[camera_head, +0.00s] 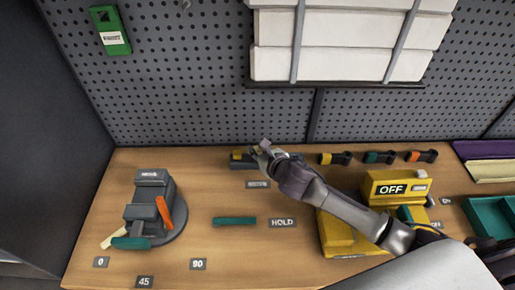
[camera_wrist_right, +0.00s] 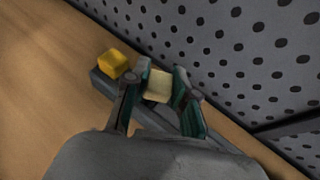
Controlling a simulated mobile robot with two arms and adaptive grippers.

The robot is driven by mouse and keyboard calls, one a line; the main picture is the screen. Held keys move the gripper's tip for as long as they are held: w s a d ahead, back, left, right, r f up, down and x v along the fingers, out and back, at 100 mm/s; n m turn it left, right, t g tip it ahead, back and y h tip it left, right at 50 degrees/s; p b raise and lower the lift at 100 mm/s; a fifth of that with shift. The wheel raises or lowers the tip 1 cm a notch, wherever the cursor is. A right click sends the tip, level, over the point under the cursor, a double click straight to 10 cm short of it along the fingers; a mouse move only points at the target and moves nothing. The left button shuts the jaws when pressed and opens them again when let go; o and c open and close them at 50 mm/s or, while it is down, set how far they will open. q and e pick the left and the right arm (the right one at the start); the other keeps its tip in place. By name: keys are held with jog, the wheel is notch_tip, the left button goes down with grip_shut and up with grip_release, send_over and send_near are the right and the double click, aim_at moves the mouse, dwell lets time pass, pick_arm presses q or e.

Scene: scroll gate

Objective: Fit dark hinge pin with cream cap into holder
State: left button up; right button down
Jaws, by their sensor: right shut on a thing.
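My right gripper (camera_head: 263,149) reaches the back of the bench, over a dark grey rack (camera_head: 284,156) near the pegboard. In the right wrist view the gripper (camera_wrist_right: 160,88) is shut on a cream cap (camera_wrist_right: 157,86), with one teal-lined finger on each side. The dark pin body under the cap is hidden by the fingers. The dark rack (camera_wrist_right: 104,82) runs below the fingers, and a yellow cap (camera_wrist_right: 113,63) stands at its end. I cannot tell whether the pin sits in the rack or just above it. My left gripper is not in view.
A grey fixture (camera_head: 150,208) with an orange lever stands left. A teal bar (camera_head: 234,221) lies by the HOLD label (camera_head: 283,223). Dark pieces with yellow (camera_head: 326,158), teal (camera_head: 371,157) and orange (camera_head: 414,156) parts lie back right. A yellow OFF box (camera_head: 396,188) stands right.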

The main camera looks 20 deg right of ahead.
jog(key=shift+f, duration=0.2)
jog(key=c, duration=0.9)
grip_release()
jog(key=shift+o, duration=0.2)
jog(key=v, duration=1.2)
